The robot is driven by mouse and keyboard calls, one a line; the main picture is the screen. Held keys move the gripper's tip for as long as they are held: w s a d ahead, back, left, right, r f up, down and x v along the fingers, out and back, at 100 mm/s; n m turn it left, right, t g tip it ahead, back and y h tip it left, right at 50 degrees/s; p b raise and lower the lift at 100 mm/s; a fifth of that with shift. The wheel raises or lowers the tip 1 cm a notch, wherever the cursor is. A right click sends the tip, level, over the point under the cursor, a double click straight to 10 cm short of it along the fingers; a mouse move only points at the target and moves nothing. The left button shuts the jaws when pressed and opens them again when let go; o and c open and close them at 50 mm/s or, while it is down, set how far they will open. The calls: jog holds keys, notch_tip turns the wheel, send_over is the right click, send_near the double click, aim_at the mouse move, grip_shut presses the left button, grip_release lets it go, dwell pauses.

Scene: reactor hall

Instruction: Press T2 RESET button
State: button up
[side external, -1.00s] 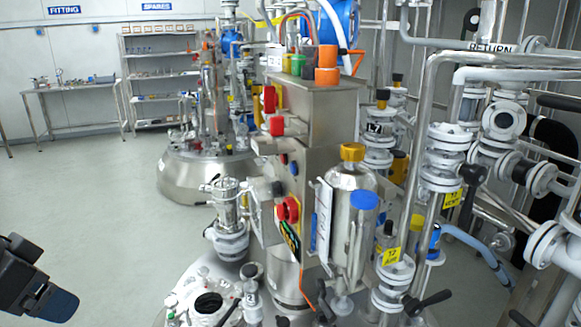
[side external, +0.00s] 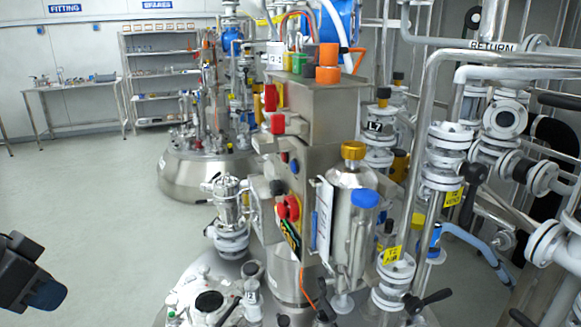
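A steel control box stands at the middle of the view, on top of a vessel. Its side carries a small blue button (side external: 294,166), a black one (side external: 277,187) and a red knob (side external: 289,208). I cannot read a T2 RESET label, so I cannot tell which of these is the reset button. Two red switches (side external: 277,124) sit higher up. My gripper (side external: 45,295) shows only partly at the lower left edge, dark and far left of the box, touching nothing visible. Its fingers cannot be made out as open or shut.
Pipes and valves (side external: 445,150) crowd the right. A second vessel (side external: 200,175) stands behind. Open floor (side external: 90,200) lies at left.

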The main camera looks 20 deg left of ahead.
grip_shut()
dwell(0.8)
